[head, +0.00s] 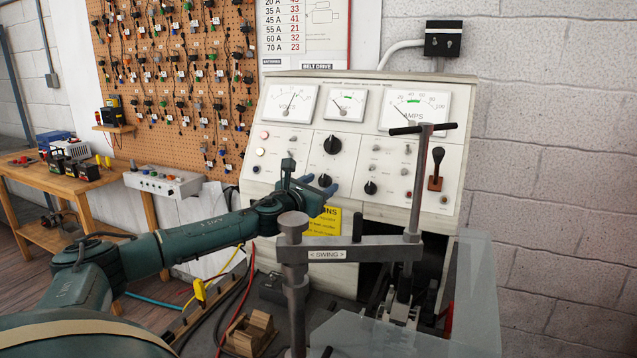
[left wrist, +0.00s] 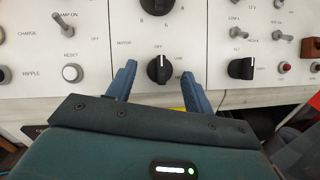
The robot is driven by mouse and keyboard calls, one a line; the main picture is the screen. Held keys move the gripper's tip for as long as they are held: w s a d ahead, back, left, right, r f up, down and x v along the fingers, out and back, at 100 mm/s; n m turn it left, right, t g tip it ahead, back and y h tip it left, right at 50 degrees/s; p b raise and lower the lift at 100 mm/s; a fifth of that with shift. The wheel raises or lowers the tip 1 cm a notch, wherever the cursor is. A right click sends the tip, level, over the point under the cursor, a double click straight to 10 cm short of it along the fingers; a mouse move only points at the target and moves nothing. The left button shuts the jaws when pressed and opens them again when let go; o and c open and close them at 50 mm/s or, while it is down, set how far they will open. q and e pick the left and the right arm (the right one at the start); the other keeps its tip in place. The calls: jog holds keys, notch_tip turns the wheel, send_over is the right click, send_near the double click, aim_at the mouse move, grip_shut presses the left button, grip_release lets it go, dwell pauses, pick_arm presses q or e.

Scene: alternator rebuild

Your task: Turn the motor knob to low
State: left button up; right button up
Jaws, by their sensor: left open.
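The motor knob (left wrist: 160,69) is a round black knob on the white test panel, with "MOTOR" printed at its left and "OFF" above it. Its white mark points up, towards "OFF". In the head view the knob (head: 325,180) is small and dark, partly hidden by my left gripper (head: 320,183). My left gripper's blue fingers are open, one on each side of the knob in the left wrist view (left wrist: 158,76). A gap shows between each finger and the knob. My right gripper is not in view.
A larger black knob (head: 332,145) sits above, and another black knob (left wrist: 241,68) sits to the right. The swing arm (head: 352,250) stands in front of the panel.

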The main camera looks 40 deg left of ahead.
pick_arm(q)
jog(key=shift+c, duration=0.3)
jog(key=c, duration=0.9)
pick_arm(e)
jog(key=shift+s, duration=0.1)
pick_arm(q)
jog(key=shift+m, duration=0.4)
jog(key=m+h, duration=0.1)
jog(key=m, duration=0.1)
jog(key=m+h, duration=0.1)
jog(key=m, duration=0.1)
jog(key=m+h, duration=0.2)
jog(key=shift+a+r+m+g, duration=0.25)
jog(key=shift+a+m+g, duration=0.15)
jog(key=m+g+h, duration=0.1)
jog(key=m, duration=0.2)
jog(key=shift+a, duration=0.1)
jog(key=shift+a+r+m+g+h+b, duration=0.1)
jog(key=shift+m+g+h+b, duration=0.5)
jog(key=shift+m, duration=1.2)
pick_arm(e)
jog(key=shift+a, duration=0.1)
pick_arm(q)
jog(key=shift+g, duration=0.3)
